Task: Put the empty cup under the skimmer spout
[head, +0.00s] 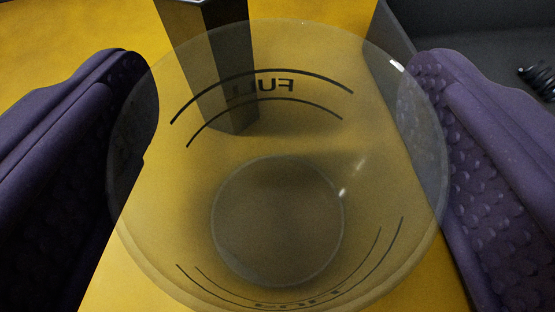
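The clear cup (278,222) is seen from above, looking down into it. It is empty, with black curved lines and a "FULL" mark that reads mirrored on its far wall. My gripper (278,130) has a purple, dimpled finger on each side of the cup, and the cup's walls overlap both fingers. It appears shut on the cup. I cannot tell whether the cup's base touches the yellow surface below. No part is clearly recognisable as the skimmer spout.
A dark grey square post (206,55) stands just beyond the cup, partly seen through its far wall. A dark grey recess or tray (455,28) with a black coiled piece (540,82) lies at the upper right. The yellow surface (70,32) is clear at upper left.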

